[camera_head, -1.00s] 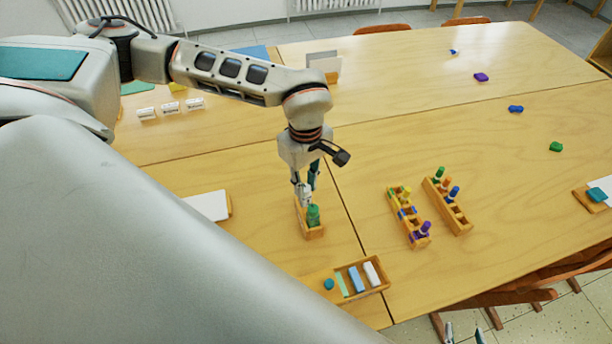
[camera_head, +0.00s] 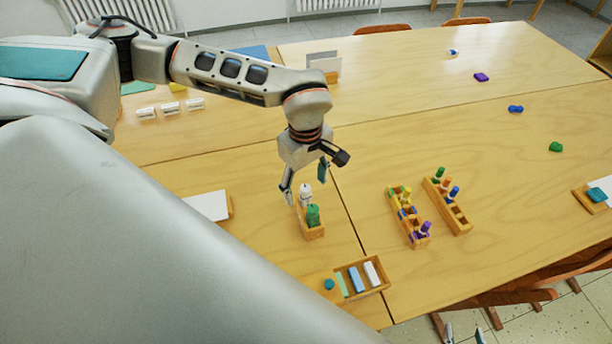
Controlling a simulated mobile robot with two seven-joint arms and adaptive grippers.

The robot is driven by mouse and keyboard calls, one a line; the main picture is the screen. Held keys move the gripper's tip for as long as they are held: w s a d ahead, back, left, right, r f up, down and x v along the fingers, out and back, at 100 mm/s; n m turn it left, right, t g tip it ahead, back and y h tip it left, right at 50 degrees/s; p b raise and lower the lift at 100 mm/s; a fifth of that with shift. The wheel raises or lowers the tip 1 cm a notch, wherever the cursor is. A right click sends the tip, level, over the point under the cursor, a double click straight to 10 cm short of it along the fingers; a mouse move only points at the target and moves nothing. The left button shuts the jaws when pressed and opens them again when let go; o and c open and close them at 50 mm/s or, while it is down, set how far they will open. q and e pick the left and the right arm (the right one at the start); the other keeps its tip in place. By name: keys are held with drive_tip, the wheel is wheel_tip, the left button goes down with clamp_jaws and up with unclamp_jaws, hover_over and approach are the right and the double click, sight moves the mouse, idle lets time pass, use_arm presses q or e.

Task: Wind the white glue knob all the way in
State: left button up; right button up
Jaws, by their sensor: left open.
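The white glue stick (camera_head: 305,195) stands upright in a small wooden holder (camera_head: 313,234), just behind a green glue stick (camera_head: 313,216). My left gripper (camera_head: 305,183) is open above the holder. One finger is to the left of the white glue stick and the other is up to its right, both apart from it. The knob is too small to make out clearly. My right gripper (camera_head: 464,335) shows only as two fingertips spread apart at the bottom edge, empty.
A wooden tray (camera_head: 384,287) with blue and white blocks lies in front. Two wooden racks (camera_head: 466,229) with coloured pieces stand to the right. A white pad (camera_head: 207,206) lies to the left. The table's right half is mostly clear.

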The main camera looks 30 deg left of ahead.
use_arm(q)
drive_tip(key=m+p, duration=0.1)
drive_tip(key=m, duration=0.2)
drive_tip(key=shift+r, duration=0.1)
drive_tip(key=m+p, duration=0.2)
drive_tip(key=m, duration=0.2)
drive_tip(key=shift+m+p, duration=0.3)
drive_tip(key=shift+m, duration=0.1)
drive_tip(key=m, duration=0.3)
drive_tip(key=shift+m, duration=0.3)
drive_tip(key=c, duration=1.5)
drive_tip(key=shift+n+b, duration=0.4)
drive_tip(key=shift+n, duration=0.4)
drive_tip(key=o, duration=1.5)
